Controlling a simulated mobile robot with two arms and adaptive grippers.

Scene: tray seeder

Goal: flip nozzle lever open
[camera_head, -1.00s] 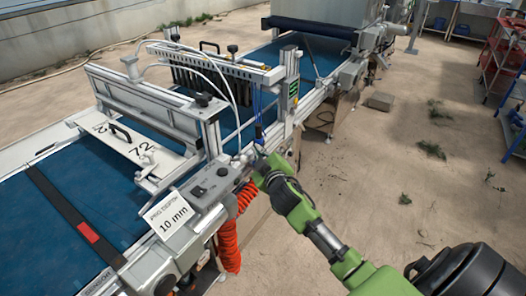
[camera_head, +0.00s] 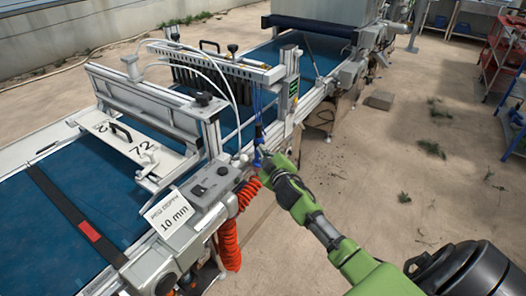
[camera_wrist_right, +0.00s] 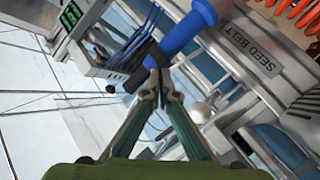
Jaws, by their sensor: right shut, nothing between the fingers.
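A blue cylindrical nozzle body (camera_wrist_right: 187,26) with a black part (camera_wrist_right: 140,74) crosses the top of the right wrist view. In the head view it is a small blue and black piece (camera_head: 258,131) hanging at the machine's near side. My right gripper (camera_wrist_right: 157,72) is shut and empty, with its fingertips right at the black part. I cannot tell whether they touch it. In the head view the right gripper (camera_head: 265,155) is just below the nozzle. The lever cannot be told apart clearly from the black part. My left gripper is not in view.
The seeder frame, with a grey control box (camera_head: 213,183) and a "10 mm" sign (camera_head: 172,213), stands left of my right arm. An orange coiled hose (camera_head: 229,243) hangs below. A "SEED BELT" panel (camera_wrist_right: 259,58) is close on the right in the wrist view. Open floor lies to the right.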

